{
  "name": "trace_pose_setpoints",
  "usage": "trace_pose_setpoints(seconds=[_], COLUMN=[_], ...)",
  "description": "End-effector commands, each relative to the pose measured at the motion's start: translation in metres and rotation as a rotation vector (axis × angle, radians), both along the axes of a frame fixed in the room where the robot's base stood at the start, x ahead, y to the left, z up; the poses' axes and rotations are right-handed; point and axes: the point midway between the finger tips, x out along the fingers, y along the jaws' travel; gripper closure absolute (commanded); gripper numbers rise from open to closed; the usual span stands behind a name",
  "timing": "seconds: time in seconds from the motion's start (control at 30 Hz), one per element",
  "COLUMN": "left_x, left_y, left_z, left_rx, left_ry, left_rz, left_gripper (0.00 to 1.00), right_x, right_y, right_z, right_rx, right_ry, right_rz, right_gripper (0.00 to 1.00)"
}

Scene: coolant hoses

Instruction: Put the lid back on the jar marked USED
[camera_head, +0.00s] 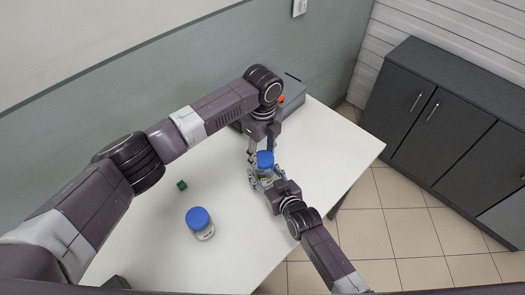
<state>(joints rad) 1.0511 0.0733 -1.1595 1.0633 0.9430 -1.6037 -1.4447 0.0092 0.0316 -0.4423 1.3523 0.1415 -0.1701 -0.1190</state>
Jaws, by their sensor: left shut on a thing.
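A clear jar (265,174) stands near the back middle of the white table, with a blue lid (265,159) at its top. My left gripper (261,152) comes down from above and is shut on the blue lid. Whether the lid is seated or just above the rim is too small to tell. My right gripper (264,180) reaches in from the front right, its fingers around the jar's lower part; whether they press on it is unclear. A second jar (204,233) with a blue lid (197,217) stands nearer the front left. Its label is too small to read.
A small green cube (181,185) lies left on the white table (160,245). A grey box (293,92) with an orange-red part (281,99) stands at the back, partly behind my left arm. Dark cabinets (440,110) stand beyond a tiled floor gap. The table's right end is clear.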

Motion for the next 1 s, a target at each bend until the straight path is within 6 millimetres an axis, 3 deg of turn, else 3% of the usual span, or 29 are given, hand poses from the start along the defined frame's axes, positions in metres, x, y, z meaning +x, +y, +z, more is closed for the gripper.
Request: trace_pose_setpoints(seconds=[1.0], left_x=[0.0], left_y=[-0.001], left_z=[-0.014], left_rx=[-0.001], left_ry=[0.001], left_rz=[0.0], left_gripper=[0.69], right_x=[0.0], right_y=[0.0], right_z=[0.0], right_rx=[-0.001], right_ry=[0.0], right_rz=[0.0], right_gripper=[0.96])
